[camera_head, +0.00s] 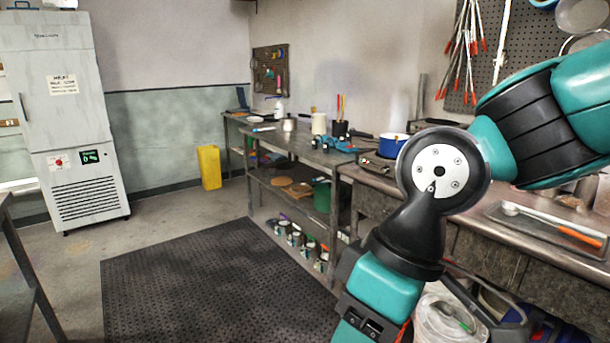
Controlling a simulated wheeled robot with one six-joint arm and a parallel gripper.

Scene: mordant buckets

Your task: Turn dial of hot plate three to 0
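A blue pot (392,146) with a white rim stands on a low dark unit (374,161) on the bench, just left of my arm's big round joint. The unit looks like a hot plate. It is small and partly hidden by my arm, so I cannot read a number or a dial setting on it. I cannot tell which hot plate is number three. My teal and black arm fills the right side and runs off the lower edge. My gripper's fingertips do not show.
The workbench (300,146) runs along the wall, with cans and tools on it. A black rubber mat (210,290) lies before it on open floor. A grey cabinet (70,120) stands at left, a yellow bin (209,168) at the back. A tray (535,232) lies at right.

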